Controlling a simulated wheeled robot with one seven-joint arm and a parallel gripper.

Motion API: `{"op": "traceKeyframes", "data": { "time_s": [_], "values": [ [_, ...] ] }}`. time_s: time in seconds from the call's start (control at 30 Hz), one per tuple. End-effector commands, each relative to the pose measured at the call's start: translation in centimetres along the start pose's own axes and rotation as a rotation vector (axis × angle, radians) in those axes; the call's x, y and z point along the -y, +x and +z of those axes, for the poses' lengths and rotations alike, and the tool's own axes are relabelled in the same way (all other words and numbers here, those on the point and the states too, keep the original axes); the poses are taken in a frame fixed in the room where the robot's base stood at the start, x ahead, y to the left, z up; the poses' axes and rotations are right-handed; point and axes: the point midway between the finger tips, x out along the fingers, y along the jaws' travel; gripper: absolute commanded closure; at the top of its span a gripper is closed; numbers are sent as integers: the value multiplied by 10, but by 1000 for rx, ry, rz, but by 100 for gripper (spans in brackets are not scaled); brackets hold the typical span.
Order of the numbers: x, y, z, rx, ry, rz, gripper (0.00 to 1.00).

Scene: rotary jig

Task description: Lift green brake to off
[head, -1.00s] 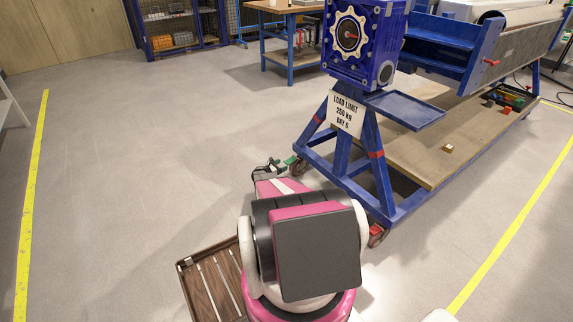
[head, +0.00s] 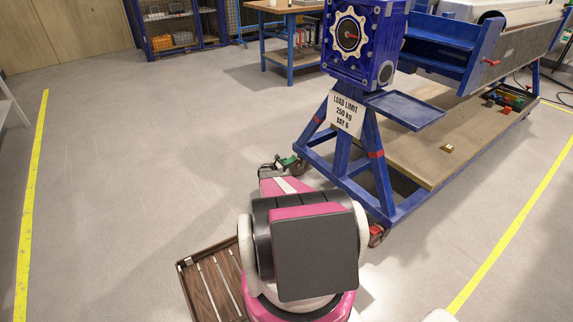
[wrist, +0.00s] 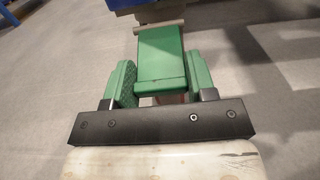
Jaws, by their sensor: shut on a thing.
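The green brake (wrist: 162,58) is a flat green lever on a caster at the left front foot of the blue stand. In the wrist view it lies between the two green-padded fingers of my gripper (wrist: 163,84), which is shut on it. In the head view the green brake (head: 288,161) is a small green piece by the caster wheel (head: 299,167), and my gripper (head: 277,166) meets it from the left front. The brake's exact angle is hard to tell, and most of its caster is hidden in the wrist view.
The blue stand (head: 342,161) carries a gearbox (head: 350,40) and a load limit sign (head: 346,113). A red brake (head: 377,233) is on the nearer caster. A blue tray (head: 405,108) juts out above.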

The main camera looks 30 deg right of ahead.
Motion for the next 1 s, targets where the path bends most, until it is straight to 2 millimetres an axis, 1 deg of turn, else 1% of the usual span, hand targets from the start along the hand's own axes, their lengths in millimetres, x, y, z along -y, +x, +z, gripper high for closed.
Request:
{"op": "traceKeyframes", "data": {
  "time_s": [0.27, 0.7, 1.0],
  "values": [
    [1, -1, 8, -68, 2, -2, 92],
    [1, 0, 29, -352, 3, -1, 92],
    [0, 2, 37, -477, 3, 0, 92]
  ]
}}
